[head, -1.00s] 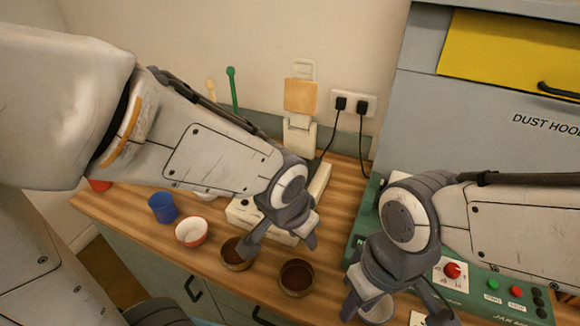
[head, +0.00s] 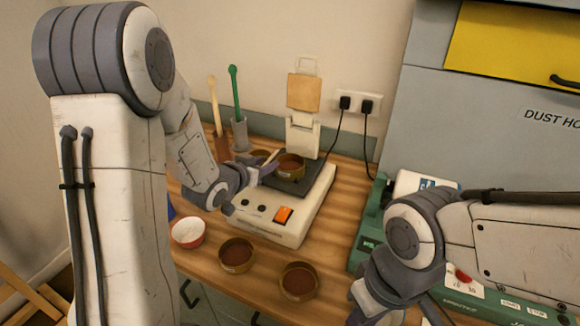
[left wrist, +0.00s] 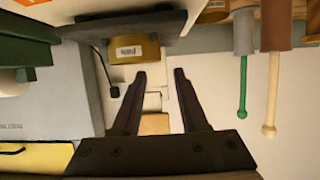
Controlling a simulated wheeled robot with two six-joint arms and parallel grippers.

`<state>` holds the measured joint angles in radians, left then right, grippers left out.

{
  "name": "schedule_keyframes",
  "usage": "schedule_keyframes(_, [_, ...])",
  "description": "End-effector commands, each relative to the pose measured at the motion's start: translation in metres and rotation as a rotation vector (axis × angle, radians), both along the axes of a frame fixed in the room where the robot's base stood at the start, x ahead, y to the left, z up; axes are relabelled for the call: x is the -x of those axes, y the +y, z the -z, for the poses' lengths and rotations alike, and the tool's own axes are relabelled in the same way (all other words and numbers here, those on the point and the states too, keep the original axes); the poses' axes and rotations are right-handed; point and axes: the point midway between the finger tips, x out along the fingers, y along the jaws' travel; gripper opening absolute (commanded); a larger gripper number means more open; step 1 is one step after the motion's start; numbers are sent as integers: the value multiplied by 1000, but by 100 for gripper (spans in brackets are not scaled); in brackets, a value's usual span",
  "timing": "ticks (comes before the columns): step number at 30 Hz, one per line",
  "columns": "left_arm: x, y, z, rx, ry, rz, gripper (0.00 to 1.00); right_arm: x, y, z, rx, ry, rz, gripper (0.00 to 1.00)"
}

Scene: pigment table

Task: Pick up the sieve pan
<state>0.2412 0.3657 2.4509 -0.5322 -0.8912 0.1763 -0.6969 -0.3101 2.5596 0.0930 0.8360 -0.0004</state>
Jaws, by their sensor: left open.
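Several round brass pans with brown contents look alike, and I cannot tell by sight which is the sieve pan. One brass pan (head: 290,165) sits on the dark plate of the cream device; a labelled brass pan also shows in the left wrist view (left wrist: 136,48). Two more pans stand at the front, one on the left (head: 237,255) and one on the right (head: 299,282). My left gripper (head: 268,168) is open and empty, beside the device's plate, left of the pan there. My right gripper is at the bottom edge, its fingertips cut off.
The cream device (head: 277,220) has an orange switch. A red-and-white bowl (head: 188,233) stands at the left. Green and beige rods (head: 234,90) stand behind. The green machine (head: 367,240) and grey dust hood (head: 480,130) bound the right. Bare wood lies right of the device.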

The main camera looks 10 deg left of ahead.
Motion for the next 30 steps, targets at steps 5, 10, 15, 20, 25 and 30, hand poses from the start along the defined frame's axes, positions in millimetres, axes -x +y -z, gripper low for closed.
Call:
schedule_keyframes(5, [-12,-3,6,1,2,0,43,0,0,-1,1,1,0,34])
schedule_keyframes(10, [-30,-8,14,0,4,1,43,0,0,-9,1,1,0,34])
schedule_keyframes(15, [-50,-12,23,-1,3,0,43,0,0,-14,1,1,0,34])
schedule_keyframes(20, [-56,-13,26,-1,2,-1,43,0,0,-14,1,1,0,34])
schedule_keyframes(25, [-56,-13,26,-1,1,-1,39,0,0,-13,1,1,0,34])
schedule_keyframes(30, [-56,-12,26,-1,2,-1,0,0,0,-13,1,1,0,34])
